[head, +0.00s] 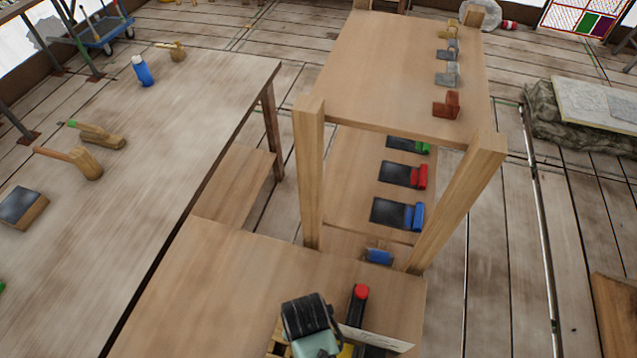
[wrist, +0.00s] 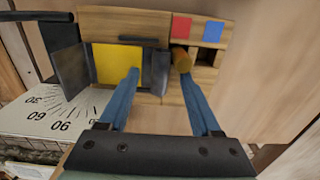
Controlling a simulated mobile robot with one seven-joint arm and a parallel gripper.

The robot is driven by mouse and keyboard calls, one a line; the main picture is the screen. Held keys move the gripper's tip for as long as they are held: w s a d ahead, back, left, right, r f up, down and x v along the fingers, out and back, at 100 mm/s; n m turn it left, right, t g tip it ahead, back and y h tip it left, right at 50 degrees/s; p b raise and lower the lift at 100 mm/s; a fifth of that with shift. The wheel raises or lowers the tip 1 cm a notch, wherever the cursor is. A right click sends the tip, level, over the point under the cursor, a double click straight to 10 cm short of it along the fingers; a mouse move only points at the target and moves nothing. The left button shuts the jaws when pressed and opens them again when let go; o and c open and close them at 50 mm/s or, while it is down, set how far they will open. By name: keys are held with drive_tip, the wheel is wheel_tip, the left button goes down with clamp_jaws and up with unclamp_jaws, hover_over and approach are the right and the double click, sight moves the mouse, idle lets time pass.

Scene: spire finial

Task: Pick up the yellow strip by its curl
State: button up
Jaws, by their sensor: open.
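My gripper (wrist: 159,75) is open, its two blue fingers spread above a small wooden block. A flat yellow piece (wrist: 112,64) lies in a recess of the block, by the left fingertip. An orange-brown cylinder (wrist: 181,57) sits near the right fingertip; I cannot tell whether it is a curl of the yellow piece. Nothing is clearly held between the fingers. In the head view my wrist hides most of this spot, leaving a bit of yellow (head: 347,351) at the bottom edge.
Beside the block are a white scale plate (wrist: 38,118) and a dark panel (wrist: 70,55). The block bears red (wrist: 181,27) and blue (wrist: 213,31) squares. A red-ended black piece (head: 358,304) is near my wrist.

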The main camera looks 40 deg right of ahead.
drive_tip(key=shift+f, duration=0.3)
drive_tip(key=shift+c, duration=0.3)
clamp_jaws()
